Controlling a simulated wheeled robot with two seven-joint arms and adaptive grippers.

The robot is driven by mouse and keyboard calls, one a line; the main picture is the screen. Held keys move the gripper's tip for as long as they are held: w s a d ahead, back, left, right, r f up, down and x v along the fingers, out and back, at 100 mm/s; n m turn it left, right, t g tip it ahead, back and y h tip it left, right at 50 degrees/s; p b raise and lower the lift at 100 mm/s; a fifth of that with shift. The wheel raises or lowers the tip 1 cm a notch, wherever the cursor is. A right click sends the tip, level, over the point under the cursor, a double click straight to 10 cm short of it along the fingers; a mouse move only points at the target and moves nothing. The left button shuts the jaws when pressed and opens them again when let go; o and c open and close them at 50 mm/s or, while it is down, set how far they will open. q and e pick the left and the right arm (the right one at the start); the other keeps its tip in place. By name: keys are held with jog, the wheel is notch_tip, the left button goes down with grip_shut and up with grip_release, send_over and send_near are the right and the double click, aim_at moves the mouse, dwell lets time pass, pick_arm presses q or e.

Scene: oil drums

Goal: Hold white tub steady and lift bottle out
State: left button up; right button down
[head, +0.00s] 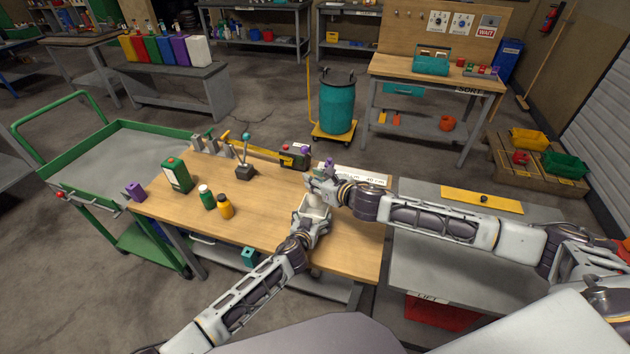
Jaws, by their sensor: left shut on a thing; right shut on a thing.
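The white tub (299,208) stands near the front right of the wooden bench, mostly hidden by my grippers. My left gripper (308,222) is at the tub's near side, shut on it. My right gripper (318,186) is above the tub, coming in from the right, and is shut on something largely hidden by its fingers. I take that to be the bottle; a small purple part (330,162) shows just above the gripper. I cannot tell whether the bottle's lower end is still inside the tub.
On the wooden bench (265,215) stand a green can (177,175), a green bottle (206,197), a yellow bottle (225,207) and a lever stand (245,172). A dark grey box (295,156) is behind my grippers. The bench's front middle is clear.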

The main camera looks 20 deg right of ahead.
pick_arm(q)
jog(key=shift+a+f, duration=0.1)
jog(key=o, duration=0.9)
jog(key=shift+s, duration=0.15)
jog(key=shift+v, duration=5.85)
jog(key=shift+s, duration=0.1)
pick_arm(e)
jog(key=shift+s, duration=0.1)
